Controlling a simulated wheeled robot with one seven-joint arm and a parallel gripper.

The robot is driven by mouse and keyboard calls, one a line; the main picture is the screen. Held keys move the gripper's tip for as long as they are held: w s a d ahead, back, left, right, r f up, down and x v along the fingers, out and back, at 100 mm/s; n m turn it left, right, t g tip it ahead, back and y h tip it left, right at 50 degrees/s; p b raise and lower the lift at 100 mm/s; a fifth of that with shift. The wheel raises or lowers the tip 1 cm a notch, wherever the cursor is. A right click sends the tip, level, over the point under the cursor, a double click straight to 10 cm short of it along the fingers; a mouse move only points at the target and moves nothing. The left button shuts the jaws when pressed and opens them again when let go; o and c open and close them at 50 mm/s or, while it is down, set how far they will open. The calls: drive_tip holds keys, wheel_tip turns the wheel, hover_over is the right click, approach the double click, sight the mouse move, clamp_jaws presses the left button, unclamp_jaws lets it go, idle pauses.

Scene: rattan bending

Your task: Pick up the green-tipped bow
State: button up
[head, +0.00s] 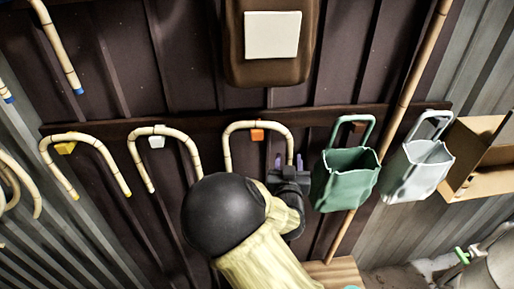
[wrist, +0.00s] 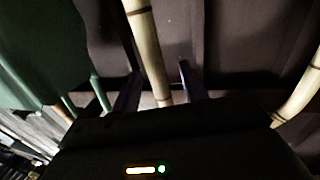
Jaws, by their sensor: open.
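No green tip on a bow shows in either view. A bent cane bow (head: 257,124) hangs over an orange peg (head: 257,135) on the wall rail; its lower ends are hidden behind my arm and gripper. My gripper (head: 288,162) is open at its right leg. In the wrist view a cane leg (wrist: 147,45) passes between the fingers of my gripper (wrist: 157,85), which are not closed on it. Two other bows hang to the left: one on a white peg (head: 164,130), one with yellow tips (head: 88,142) on a yellow peg.
A green bin (head: 345,182) hangs close to the right of my gripper, and shows in the wrist view (wrist: 35,50). A white bin (head: 417,172) and open cardboard box (head: 475,155) are further right. A long cane pole (head: 405,95) leans behind the bins.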

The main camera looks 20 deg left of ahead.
drive_tip(key=shift+x, duration=1.05)
clamp_jaws()
